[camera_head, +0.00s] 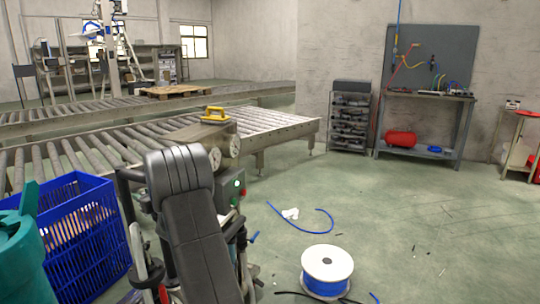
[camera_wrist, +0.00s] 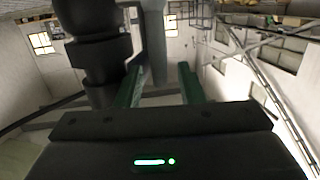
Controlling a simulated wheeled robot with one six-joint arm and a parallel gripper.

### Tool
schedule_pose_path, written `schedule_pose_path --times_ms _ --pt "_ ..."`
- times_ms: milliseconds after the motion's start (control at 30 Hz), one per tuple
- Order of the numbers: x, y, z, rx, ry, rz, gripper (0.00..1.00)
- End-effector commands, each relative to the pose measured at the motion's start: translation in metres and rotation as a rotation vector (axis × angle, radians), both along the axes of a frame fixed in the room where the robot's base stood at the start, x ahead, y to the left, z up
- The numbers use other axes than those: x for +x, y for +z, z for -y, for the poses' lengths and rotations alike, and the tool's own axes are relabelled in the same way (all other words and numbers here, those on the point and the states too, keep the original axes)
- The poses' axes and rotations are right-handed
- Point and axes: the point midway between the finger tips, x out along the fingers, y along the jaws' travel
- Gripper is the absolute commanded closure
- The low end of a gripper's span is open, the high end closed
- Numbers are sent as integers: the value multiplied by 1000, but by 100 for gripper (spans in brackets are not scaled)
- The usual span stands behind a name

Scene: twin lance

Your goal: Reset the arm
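My gripper (camera_wrist: 161,78) shows in the wrist view as two dark green fingers standing apart. The gap between them holds nothing; a grey post shows behind it. The gripper points up towards the upper walls and windows of the hall. Dark jointed parts beside the left finger look like my own arm. In the head view a dark, ribbed, padded shape rises in the lower middle; I cannot tell for sure whether it is part of my arm. My gripper cannot be made out in the head view.
A blue crate (camera_head: 92,243) and a teal object (camera_head: 22,245) stand at lower left. A roller conveyor (camera_head: 275,121) bearing a yellow-handled tool (camera_head: 215,115) runs behind. A cable spool (camera_head: 327,264) and blue hose (camera_head: 292,228) lie on the floor. A workbench (camera_head: 424,97) stands at the back; floor at right is mostly clear.

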Motion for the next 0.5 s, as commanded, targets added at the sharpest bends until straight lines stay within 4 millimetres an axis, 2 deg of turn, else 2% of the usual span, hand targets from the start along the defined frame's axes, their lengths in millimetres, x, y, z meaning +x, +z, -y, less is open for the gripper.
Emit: schedule_pose_path --times_ms 67,467,500 --pt "7 -4 -12 2 2 2 65" --pt "2 -7 0 113 0 47 65" --pt "-2 0 8 112 -1 47 65"
